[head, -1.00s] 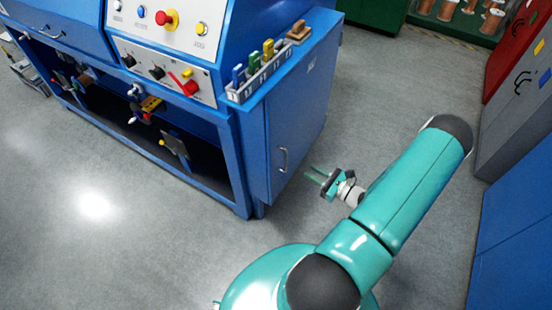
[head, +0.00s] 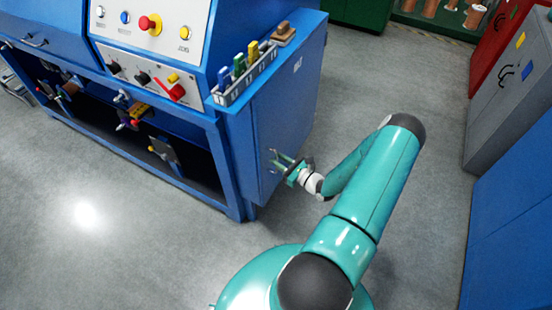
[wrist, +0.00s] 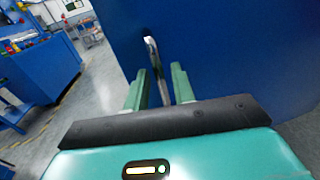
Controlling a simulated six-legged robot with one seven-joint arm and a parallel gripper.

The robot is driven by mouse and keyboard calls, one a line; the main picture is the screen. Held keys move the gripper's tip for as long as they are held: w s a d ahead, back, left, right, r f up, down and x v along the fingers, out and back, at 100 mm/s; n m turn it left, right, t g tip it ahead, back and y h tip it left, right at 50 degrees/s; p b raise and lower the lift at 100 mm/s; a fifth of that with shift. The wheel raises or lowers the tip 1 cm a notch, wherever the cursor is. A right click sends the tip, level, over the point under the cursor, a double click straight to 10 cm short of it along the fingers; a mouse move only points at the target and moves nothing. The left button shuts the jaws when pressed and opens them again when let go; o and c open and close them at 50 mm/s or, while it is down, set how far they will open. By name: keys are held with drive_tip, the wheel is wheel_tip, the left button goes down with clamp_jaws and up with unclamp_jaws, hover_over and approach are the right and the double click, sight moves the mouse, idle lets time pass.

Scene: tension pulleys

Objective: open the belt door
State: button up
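The belt door (head: 285,115) is the blue side panel of the blue machine, and it looks closed. Its metal handle (wrist: 154,62) is a curved upright bar near the door's edge. My gripper (head: 281,160) is at the handle, with its fingers pointing at the door. In the wrist view, my gripper (wrist: 158,82) is open. The handle shows between the two green fingers, with a gap visible on the right side. Whether either finger touches the handle cannot be told. In the head view the handle is mostly hidden by the fingers.
A rack of coloured tools (head: 243,75) sits on the machine's top edge beside the control panel (head: 150,75). Grey cabinets (head: 507,95) and a blue cabinet (head: 510,220) stand on the right. The grey floor (head: 425,190) between them and the machine is clear.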

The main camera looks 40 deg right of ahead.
drive_tip(key=shift+w+a, duration=0.15)
drive_tip(key=shift+w, duration=0.7)
clamp_jaws()
drive_tip(key=shift+s, duration=0.1)
